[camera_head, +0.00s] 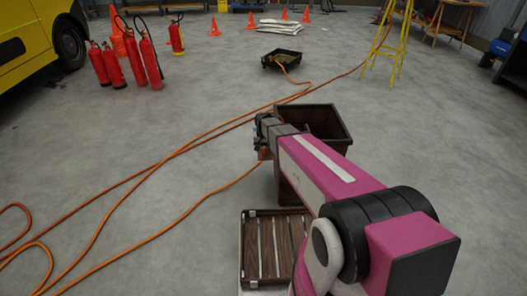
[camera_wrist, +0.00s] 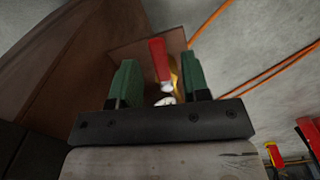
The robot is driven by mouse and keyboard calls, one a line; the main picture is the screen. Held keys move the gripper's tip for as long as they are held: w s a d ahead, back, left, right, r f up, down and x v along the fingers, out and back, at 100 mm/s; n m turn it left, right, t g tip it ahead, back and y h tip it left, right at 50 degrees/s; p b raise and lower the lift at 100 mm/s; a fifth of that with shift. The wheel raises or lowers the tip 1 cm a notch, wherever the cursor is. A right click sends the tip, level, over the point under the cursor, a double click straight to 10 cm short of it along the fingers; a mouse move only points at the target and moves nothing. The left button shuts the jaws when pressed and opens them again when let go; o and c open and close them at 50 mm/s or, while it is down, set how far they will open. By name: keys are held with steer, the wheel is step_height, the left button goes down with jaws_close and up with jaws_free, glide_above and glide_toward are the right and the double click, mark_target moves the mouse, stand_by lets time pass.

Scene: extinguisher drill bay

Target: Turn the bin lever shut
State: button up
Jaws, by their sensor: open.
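The brown bin (camera_head: 322,122) stands in the middle of the floor, partly hidden behind my arm. Its wall (camera_wrist: 100,65) fills the upper left of the wrist view. The red bin lever (camera_wrist: 159,60) shows between my green fingers, with a yellow brass-coloured part (camera_wrist: 175,72) beside it. My gripper (camera_wrist: 158,70) is open, one finger on each side of the lever, with visible gaps. I cannot tell how deep the lever sits between the fingers. In the head view my gripper (camera_head: 264,134) is at the bin's left side, and the lever cannot be made out clearly.
An orange hose (camera_head: 200,200) runs across the floor to the bin's left side. A slatted wooden crate (camera_head: 249,262) sits in front. Red extinguishers (camera_head: 113,65), a black tray (camera_head: 281,60) and a yellow stepladder (camera_head: 401,40) stand farther back.

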steer(key=shift+f, duration=0.5)
jaws_close()
